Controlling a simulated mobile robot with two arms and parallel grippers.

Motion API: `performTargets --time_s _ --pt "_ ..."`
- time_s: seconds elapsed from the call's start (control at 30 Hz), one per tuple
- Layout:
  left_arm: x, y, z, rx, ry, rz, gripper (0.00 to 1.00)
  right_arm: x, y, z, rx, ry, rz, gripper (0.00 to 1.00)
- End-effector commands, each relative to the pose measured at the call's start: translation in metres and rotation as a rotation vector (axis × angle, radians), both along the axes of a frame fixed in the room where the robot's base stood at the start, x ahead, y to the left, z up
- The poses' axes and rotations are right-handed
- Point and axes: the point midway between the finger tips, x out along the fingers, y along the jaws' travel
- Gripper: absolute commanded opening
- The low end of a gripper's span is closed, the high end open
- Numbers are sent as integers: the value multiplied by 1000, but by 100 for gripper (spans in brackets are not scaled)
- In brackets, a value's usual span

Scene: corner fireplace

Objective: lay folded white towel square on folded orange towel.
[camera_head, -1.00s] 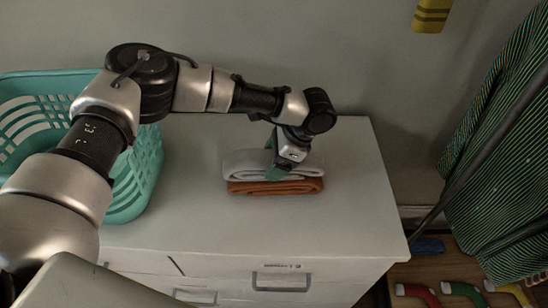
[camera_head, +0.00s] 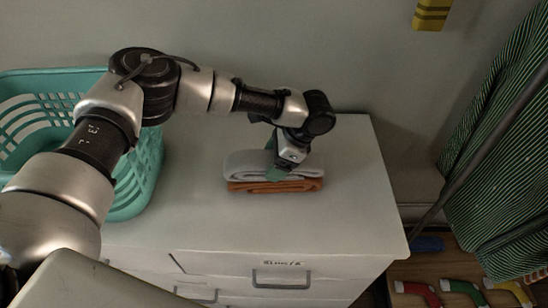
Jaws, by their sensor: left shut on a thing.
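The folded white towel (camera_head: 246,164) lies on top of the folded orange towel (camera_head: 252,187) on the white cabinet top. The white towel sits nearly in line with the orange one, and a strip of orange shows below its front edge. My left gripper (camera_head: 277,171) reaches down from above and is shut on the white towel near its middle right. The gripper hides part of the white towel, so I cannot tell how the back edges line up. My right gripper is not in view.
A teal laundry basket (camera_head: 152,165) stands at the left of the cabinet top (camera_head: 215,230). The top is clear in front of and right of the towels. A green striped cloth (camera_head: 500,170) hangs at the right.

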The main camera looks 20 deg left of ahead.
Motion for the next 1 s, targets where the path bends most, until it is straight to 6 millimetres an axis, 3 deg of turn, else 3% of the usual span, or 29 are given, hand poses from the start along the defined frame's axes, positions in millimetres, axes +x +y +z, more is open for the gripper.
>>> performTargets --time_s 0.03,0.2,0.57,1.0 --pt "0 0 0 0 0 0 76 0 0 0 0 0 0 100" --pt "0 0 0 0 0 0 100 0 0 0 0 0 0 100" --pt "2 -6 10 -2 -1 0 100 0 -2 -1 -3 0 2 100" --pt "16 -44 80 -2 -1 0 100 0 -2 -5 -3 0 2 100"
